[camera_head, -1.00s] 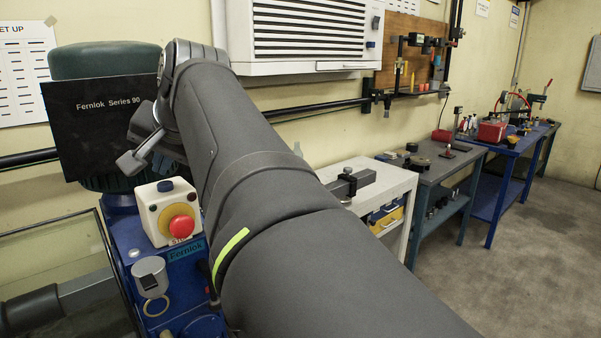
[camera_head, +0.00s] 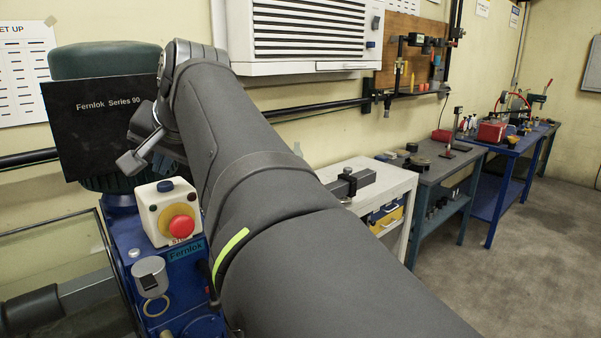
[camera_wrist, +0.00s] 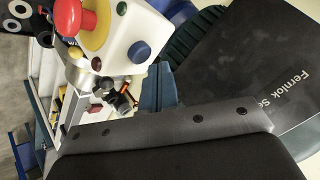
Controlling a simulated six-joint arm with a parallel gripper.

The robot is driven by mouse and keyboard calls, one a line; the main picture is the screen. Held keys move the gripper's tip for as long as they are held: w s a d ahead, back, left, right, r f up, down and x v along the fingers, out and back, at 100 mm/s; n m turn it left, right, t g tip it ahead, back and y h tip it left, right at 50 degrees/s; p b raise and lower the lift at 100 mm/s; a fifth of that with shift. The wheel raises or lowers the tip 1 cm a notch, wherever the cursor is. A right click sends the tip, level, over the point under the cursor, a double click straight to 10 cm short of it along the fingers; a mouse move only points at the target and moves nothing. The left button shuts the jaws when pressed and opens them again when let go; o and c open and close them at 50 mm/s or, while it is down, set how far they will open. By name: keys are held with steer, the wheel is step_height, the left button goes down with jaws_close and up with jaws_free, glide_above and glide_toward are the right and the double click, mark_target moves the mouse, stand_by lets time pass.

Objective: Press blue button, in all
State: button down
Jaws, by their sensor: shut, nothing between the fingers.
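The blue button (camera_head: 165,186) is a small round cap on the top of a cream control box (camera_head: 155,232), left of my arm. In the wrist view the blue button (camera_wrist: 139,52) shows dark blue on the tilted box, uncovered. A red mushroom button (camera_head: 180,227) on a yellow base sits on the same box. My gripper (camera_head: 132,162) is shut and empty, above and left of the blue button in the head view. It looks apart from the button, but the distance is unclear.
A black Fernlok panel (camera_head: 105,125) and green motor housing (camera_head: 105,62) stand close behind my gripper. The box sits on a blue machine body (camera_head: 190,285). A green button (camera_wrist: 121,7) is also on the box. Benches (camera_head: 440,172) stand farther right.

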mark_target(167, 186)
steer(key=shift+f, duration=0.15)
steer(key=shift+f, duration=0.3)
steer(key=shift+f, duration=0.45)
stand_by(0.8)
steer(key=shift+r, duration=0.85)
steer(key=shift+r, duration=0.15)
steer(key=shift+r, duration=2.4)
steer(key=shift+f, duration=0.1)
steer(key=shift+r, duration=2)
